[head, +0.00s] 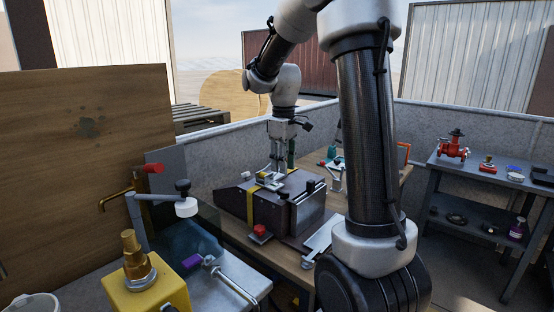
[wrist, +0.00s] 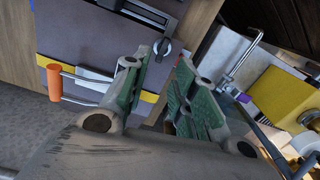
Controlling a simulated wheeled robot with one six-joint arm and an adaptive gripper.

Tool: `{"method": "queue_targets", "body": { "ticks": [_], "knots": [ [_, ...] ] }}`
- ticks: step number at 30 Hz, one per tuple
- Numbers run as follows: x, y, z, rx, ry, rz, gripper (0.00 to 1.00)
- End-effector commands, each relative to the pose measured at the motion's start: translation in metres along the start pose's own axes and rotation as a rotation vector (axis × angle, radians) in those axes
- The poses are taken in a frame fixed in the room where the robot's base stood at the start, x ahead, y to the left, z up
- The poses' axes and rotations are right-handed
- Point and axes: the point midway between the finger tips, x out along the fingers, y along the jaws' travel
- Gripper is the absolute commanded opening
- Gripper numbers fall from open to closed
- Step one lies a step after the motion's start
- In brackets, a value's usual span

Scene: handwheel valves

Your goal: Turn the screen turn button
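A dark console (head: 268,205) with a yellow stripe stands on the wooden bench. In the wrist view its dark panel (wrist: 85,30) carries a round black knob with a pale pointer (wrist: 161,48), which looks like the turn button. A dark slotted, screen-like part (wrist: 150,12) sits beside the knob. My gripper (wrist: 165,62) has green-padded fingers spread apart, with nothing held between them. The knob shows just beyond and between the fingertips; whether they touch it is unclear. In the head view my gripper (head: 279,168) hangs over the console's top, and the knob cannot be made out.
An orange-handled lever (wrist: 55,82) sticks out left of my fingers in the wrist view. A red button (head: 260,230) stands before the console. A yellow block with a brass fitting (head: 138,258) and a purple-tipped lever (head: 192,261) stand front left. A side table (head: 490,170) is at right.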

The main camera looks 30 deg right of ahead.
Motion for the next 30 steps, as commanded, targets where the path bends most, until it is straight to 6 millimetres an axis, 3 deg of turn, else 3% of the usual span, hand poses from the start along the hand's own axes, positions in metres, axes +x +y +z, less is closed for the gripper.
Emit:
{"method": "queue_targets", "body": {
  "ticks": [8, 25, 30],
  "knots": [
    [0.011, -0.001, 0.001, -0.035, -0.003, -0.002, 0.27],
    [0.079, -0.001, 0.002, -0.033, -0.005, -0.003, 0.27],
    [0.080, -0.001, 0.001, -0.033, -0.002, -0.001, 0.27]
  ]
}}
